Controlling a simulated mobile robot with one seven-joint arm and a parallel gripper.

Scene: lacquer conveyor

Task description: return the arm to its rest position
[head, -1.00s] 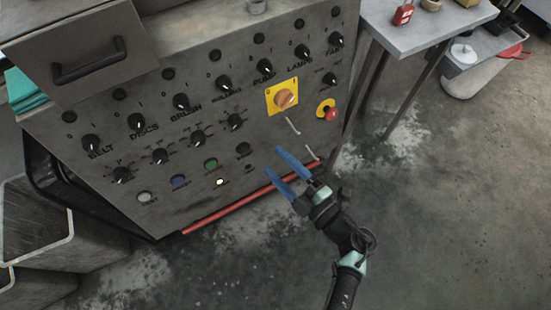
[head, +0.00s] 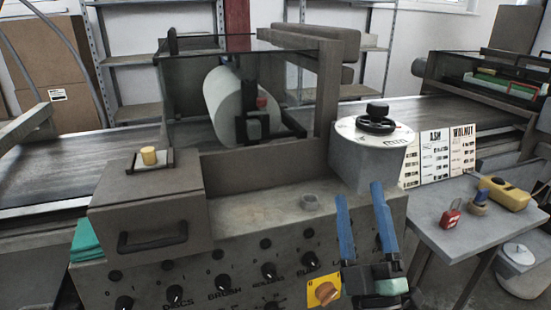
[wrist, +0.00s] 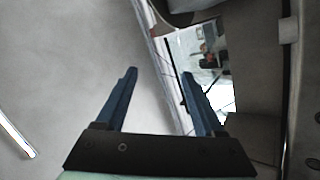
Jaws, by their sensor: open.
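My gripper (head: 361,220) has two blue fingers that point upward in the head view. They stand apart with nothing between them. The gripper is in front of the right part of the control panel (head: 190,279), beside the yellow plate with the orange rotary switch (head: 325,292). The grey drum with the black handwheel (head: 372,155) stands behind the fingertips; I cannot tell whether they are clear of it. In the wrist view the blue fingers (wrist: 160,85) are also apart and empty. My forearm is mostly below the head frame.
A side table (head: 440,215) at the right carries a red padlock (head: 451,214) and a yellow case (head: 505,193). Sample cards (head: 440,155) stand behind it. A drawer box with a black handle (head: 152,236) juts out at left. A conveyor belt (head: 80,150) runs behind.

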